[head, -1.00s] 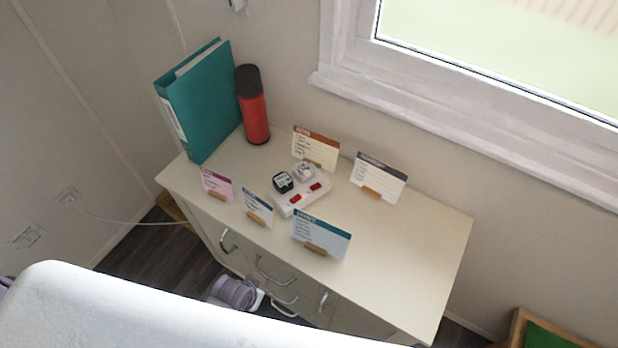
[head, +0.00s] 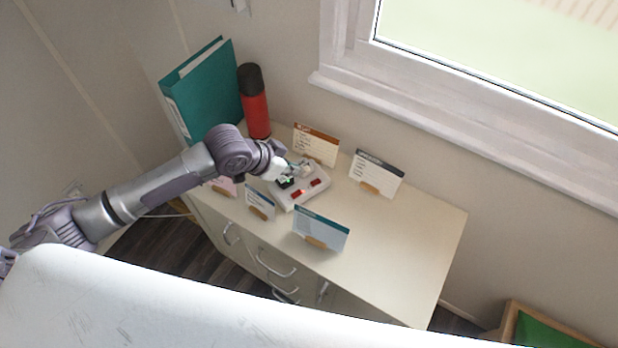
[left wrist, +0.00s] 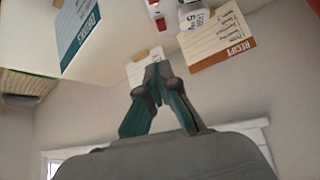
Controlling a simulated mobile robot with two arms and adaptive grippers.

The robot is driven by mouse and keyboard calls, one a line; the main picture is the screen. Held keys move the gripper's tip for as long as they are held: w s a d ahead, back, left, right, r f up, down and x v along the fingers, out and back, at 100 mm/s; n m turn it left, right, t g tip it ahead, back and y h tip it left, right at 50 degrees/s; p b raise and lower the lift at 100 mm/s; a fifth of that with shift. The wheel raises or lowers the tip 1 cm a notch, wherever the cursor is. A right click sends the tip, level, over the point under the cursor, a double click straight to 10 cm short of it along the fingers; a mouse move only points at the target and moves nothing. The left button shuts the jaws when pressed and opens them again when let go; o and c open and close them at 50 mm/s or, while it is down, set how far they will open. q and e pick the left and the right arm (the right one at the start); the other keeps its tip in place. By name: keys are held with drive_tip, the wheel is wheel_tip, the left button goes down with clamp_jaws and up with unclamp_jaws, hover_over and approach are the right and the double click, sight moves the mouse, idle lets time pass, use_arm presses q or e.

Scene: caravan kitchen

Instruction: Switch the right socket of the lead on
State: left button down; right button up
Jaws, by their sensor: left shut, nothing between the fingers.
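The lead (head: 311,191) is a white block lying on the cabinet top among the cards. It has two red switches, a left one (head: 297,192) and a right one (head: 319,182). A black plug (head: 285,182) sits in its left socket. A white plug in the right socket is mostly hidden by my gripper in the head view; it shows in the left wrist view (left wrist: 194,18). My left gripper (head: 304,168) is shut and empty, over the far side of the lead. Contact cannot be told. In the left wrist view the fingertips (left wrist: 156,72) appear apart from the lead (left wrist: 155,10).
Cards on wooden stands surround the lead: an orange-topped one (head: 316,142), a grey-topped one (head: 376,172), a teal one (head: 321,228) and a blue one (head: 259,203). A red flask (head: 256,112) and teal binder (head: 205,85) stand behind. The cabinet's right side (head: 410,235) is clear.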

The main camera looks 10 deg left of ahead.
use_arm(q)
drive_tip(key=shift+w+a+r, duration=0.25)
drive_tip(key=shift+w+a, duration=0.1)
drive_tip(key=p, duration=0.2)
hover_over(316, 182)
drive_tip(key=s+a, duration=0.1)
wheel_tip(316, 182, down, 8)
drive_tip(key=shift+r, duration=0.1)
drive_tip(key=f, duration=0.1)
drive_tip(key=f+p, duration=0.1)
drive_tip(key=shift+s+a+f, duration=0.2)
drive_tip(key=shift+f, duration=0.1)
drive_tip(key=shift+s+a+f, duration=0.15)
drive_tip(key=shift+f, duration=0.55)
